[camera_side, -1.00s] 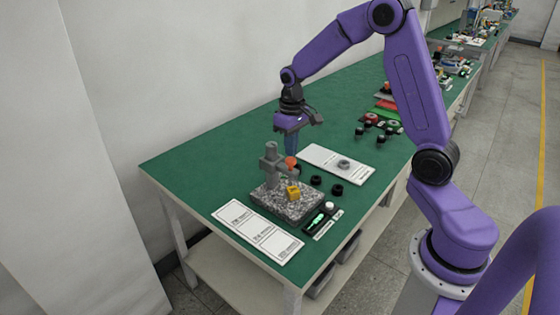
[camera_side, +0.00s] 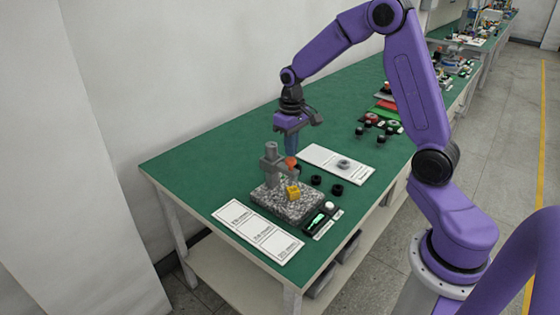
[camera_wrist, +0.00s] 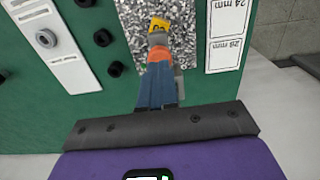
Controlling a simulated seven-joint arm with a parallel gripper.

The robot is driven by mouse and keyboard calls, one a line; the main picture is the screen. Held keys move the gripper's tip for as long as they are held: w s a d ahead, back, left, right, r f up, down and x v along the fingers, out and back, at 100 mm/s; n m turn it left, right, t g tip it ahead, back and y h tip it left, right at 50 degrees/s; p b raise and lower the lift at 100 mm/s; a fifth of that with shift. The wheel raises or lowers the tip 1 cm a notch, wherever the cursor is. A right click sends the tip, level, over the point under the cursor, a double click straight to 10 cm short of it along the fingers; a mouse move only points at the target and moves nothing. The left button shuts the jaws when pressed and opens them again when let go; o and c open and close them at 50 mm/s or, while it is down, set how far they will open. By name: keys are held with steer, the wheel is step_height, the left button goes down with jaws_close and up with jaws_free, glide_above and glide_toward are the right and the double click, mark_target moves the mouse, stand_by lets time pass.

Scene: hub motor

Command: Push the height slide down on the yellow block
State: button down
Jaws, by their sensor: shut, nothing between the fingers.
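The yellow block (camera_side: 293,191) sits on the speckled granite plate (camera_side: 268,205). It also shows at the top of the wrist view (camera_wrist: 159,24). The grey height stand (camera_side: 271,152) rises from the plate behind the block, and its slide (camera_side: 268,166) sits partway up the column. My gripper (camera_side: 291,163) is shut and empty, with orange fingertips pointing down above the block. In the wrist view the fingertips (camera_wrist: 160,52) lie close to a small grey part (camera_wrist: 157,38) beside the block. I cannot tell whether they touch it.
A white card with printed mm fields (camera_side: 257,232) lies at the front left. A small device with a green display (camera_side: 318,220) stands by the plate. Black rings (camera_side: 337,190) lie to the right. A white card with a grey ring (camera_side: 343,165) is behind them. Green table is clear at left.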

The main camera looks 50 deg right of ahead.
mark_target(291, 159)
steer(key=shift+f, duration=2.85)
steer(key=shift+r, duration=4.75)
steer(key=shift+a, duration=0.1)
steer(key=s+a+r+n, duration=0.3)
steer(key=s+a+n, duration=0.3)
steer(key=s+a, duration=0.6)
steer(key=s+a+n, duration=0.1)
steer(key=s+n, duration=0.5)
steer(key=s, duration=1.2)
steer(key=shift+f+n, duration=0.3)
steer(key=shift+f, duration=0.1)
steer(key=shift+w, duration=0.1)
